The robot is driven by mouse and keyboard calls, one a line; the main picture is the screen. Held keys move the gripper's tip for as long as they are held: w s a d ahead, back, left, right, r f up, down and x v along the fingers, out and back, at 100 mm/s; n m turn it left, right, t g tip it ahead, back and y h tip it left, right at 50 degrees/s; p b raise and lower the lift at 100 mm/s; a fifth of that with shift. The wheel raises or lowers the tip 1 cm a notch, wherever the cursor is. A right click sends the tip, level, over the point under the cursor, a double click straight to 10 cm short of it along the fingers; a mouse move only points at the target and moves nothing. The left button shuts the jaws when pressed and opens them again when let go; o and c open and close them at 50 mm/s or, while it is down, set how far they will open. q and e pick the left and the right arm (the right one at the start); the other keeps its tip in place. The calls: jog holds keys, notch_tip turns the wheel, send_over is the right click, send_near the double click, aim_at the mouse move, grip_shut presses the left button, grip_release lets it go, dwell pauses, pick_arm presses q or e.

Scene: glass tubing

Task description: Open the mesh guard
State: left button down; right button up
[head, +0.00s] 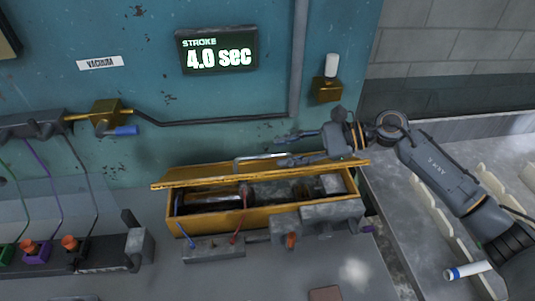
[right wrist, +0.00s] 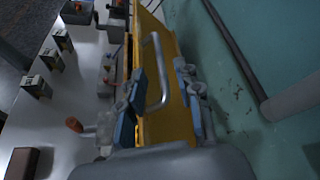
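The mesh guard is a yellow lid (head: 215,177) on a yellow box (head: 205,222) at the middle of the head view. The lid is tilted up, with a gap below its front edge that shows the dark interior. Its grey bar handle (head: 258,156) is on the upper face; it also shows in the right wrist view (right wrist: 156,72). My right gripper (head: 282,150) is open at the right part of the lid, beside the handle. In the right wrist view its fingers (right wrist: 162,92) are apart, with the yellow lid (right wrist: 165,127) between them. My left gripper is out of view.
A teal wall with a display reading 4.0 sec (head: 217,50) and a grey pipe (head: 298,60) stands behind. A yellow switch box (head: 326,91) is above my right gripper. Orange-knobbed fittings (head: 70,244) stand at left. A tray with pale dividers (head: 445,215) is at right.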

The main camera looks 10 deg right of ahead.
aim_at(263, 157)
jog(key=v, duration=0.5)
